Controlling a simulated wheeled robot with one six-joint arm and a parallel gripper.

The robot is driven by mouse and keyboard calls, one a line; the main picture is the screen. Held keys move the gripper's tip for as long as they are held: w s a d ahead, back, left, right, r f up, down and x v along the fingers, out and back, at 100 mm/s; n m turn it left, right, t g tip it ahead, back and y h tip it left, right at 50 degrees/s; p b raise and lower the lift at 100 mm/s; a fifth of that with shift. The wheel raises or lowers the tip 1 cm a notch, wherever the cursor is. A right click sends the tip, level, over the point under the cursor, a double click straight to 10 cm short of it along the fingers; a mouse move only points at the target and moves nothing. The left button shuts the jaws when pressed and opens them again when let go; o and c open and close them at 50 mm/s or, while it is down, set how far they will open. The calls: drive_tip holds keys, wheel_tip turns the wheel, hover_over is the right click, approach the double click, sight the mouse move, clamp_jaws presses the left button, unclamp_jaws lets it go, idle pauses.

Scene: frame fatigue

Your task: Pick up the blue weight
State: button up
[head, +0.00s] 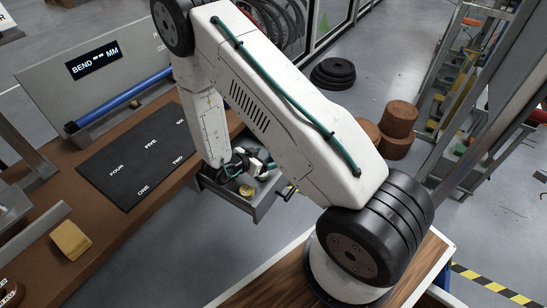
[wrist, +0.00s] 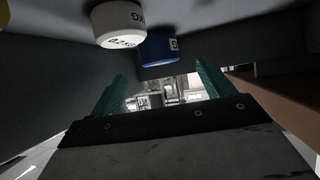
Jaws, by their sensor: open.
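The blue weight (wrist: 158,48) shows in the wrist view as a short cylinder with a white label, at the top centre. A white weight (wrist: 117,22) marked "0.2 kg" is beside it on the left. My gripper (wrist: 160,82) has green fingers spread apart, with nothing between them. The blue weight lies ahead of the fingers, and a gap shows between. In the head view my gripper is low at the open drawer (head: 262,205), partly hidden by my arm. I cannot make out the blue weight in that view.
A yellow item (head: 246,190) lies in the drawer. The brown bench (head: 95,240) holds a black numbered mat (head: 135,160), a blue bar (head: 125,98) and a tan block (head: 69,240). In the wrist view, dark drawer walls (wrist: 50,80) are close around my gripper.

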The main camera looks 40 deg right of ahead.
sight(273, 155)
drive_tip(key=x, duration=0.6)
clamp_jaws()
